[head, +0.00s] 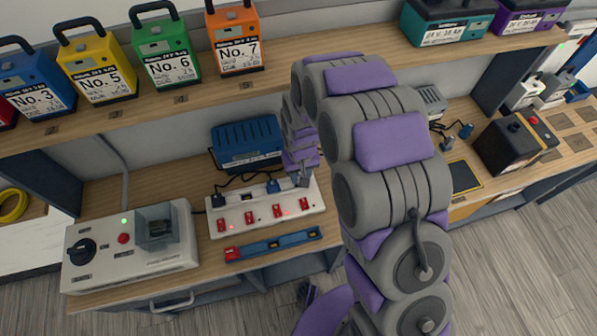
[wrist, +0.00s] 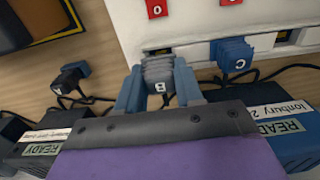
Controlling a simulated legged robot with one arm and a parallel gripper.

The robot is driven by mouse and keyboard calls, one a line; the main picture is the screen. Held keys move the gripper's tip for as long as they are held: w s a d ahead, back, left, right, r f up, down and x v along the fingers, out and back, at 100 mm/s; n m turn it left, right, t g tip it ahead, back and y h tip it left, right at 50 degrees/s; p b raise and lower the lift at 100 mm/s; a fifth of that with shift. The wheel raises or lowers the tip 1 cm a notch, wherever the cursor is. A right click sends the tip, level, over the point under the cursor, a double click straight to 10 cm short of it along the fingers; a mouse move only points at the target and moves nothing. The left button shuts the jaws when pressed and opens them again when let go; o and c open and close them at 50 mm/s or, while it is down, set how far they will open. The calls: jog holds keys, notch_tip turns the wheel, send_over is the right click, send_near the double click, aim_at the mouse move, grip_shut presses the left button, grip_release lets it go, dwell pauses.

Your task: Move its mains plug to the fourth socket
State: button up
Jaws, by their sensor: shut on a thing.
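My gripper (head: 302,181) is shut on a grey plug marked B (wrist: 160,82), at the right end of the white socket strip (head: 238,216) in the head view. In the wrist view the plug is at a slot near the strip's end; I cannot tell whether it is fully seated. A blue plug marked C (wrist: 234,52) sits in the neighbouring socket and also shows in the head view (head: 273,186). A dark plug (head: 217,200) is at the strip's left end. A dark plug marked A (wrist: 68,80) lies on the bench, off the strip.
A blue charger (head: 246,143) stands behind the strip, with cables between. A blue and red bar (head: 273,245) lies in front. A grey control box (head: 130,247) stands at left. Numbered batteries (head: 170,60) line the shelf above. My arm hides part of the bench.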

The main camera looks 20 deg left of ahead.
jog(key=shift+a+f, duration=0.1)
jog(key=shift+f, duration=0.8)
jog(key=o, duration=1.1)
jog(key=shift+o, duration=0.2)
notch_tip(320, 180, up, 17)
jog(key=p, duration=0.2)
jog(key=shift+r, duration=0.15)
dwell(0.3)
jog(key=s+d+r+m, duration=0.1)
jog(key=s+d+r, duration=0.3)
jog(key=d, duration=0.2)
jog(key=s+d+r+m+g, duration=0.1)
jog(key=s+d+r, duration=0.2)
jog(key=d, duration=0.3)
jog(key=s+d+r+m, duration=0.1)
jog(key=s+d+r, duration=0.3)
jog(key=d, duration=0.3)
jog(key=s+d+r+m, duration=0.1)
jog(key=s+d, duration=0.2)
jog(key=s, duration=0.4)
jog(key=s+d+r+m+g, duration=0.1)
jog(key=s+d, duration=0.3)
jog(key=s, duration=0.4)
jog(key=shift+s+d+m, duration=0.25)
jog(key=shift+d+m, duration=0.05)
jog(key=shift+m, duration=0.4)
